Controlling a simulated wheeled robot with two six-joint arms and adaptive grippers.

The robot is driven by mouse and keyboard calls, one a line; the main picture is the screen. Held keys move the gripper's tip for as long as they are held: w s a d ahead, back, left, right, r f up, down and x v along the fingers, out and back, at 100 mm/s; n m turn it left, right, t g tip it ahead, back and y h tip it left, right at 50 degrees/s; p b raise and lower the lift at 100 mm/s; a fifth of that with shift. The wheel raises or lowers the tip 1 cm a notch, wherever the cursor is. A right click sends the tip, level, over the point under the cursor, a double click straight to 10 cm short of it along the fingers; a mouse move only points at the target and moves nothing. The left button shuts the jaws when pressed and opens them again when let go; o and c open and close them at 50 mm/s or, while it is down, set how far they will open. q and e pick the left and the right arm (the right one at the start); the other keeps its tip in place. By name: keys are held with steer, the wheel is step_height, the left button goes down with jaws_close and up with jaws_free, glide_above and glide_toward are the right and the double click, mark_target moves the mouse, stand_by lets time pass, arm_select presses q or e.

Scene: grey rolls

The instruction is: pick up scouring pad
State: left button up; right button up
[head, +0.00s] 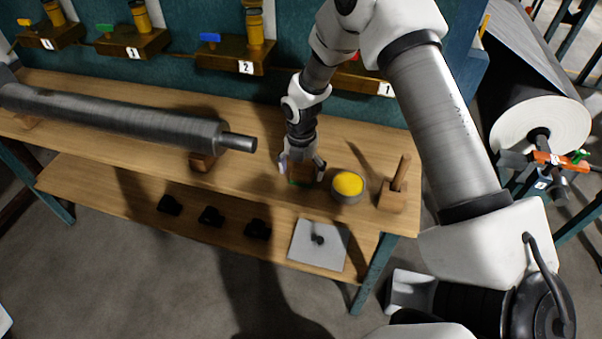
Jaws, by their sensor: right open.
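My right gripper (303,166) points down at the front part of the wooden bench top, left of a round tin. It is open. A small brown block with a green lower edge, which looks like the scouring pad (299,181), shows between and under its fingertips. The fingers hide part of it, and I cannot tell whether they touch it. My left gripper is out of view.
A round tin with yellow contents (347,186) stands close to the right of the gripper, then a wooden block with a peg (393,197). A grey roller (130,120) lies on supports at the left. The lower shelf (100,192) holds black parts and a white plate (317,246).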

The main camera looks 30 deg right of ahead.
mark_target(302, 169)
steer(key=shift+s+r, duration=0.5)
steer(key=shift+s, duration=0.1)
steer(key=c, duration=1.3)
steer(key=shift+w+f, duration=0.15)
steer(key=shift+c, duration=0.3)
steer(key=shift+w+r, duration=0.15)
steer(key=shift+r, duration=0.3)
step_height(302, 169, up, 2)
steer(key=shift+b, duration=0.4)
steer(key=shift+s+a+r, duration=0.1)
steer(key=shift+s+r, duration=0.2)
steer(key=shift+s, duration=0.4)
arm_select(q)
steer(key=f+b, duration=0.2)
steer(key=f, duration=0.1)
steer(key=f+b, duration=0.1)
steer(key=b, duration=0.1)
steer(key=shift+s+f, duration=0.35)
arm_select(e)
steer(key=s+a+r, duration=0.1)
steer(key=s, duration=1.3)
steer(key=shift+s+a+r, duration=0.25)
steer(key=shift+s+a, duration=0.1)
steer(key=shift+a, duration=0.05)
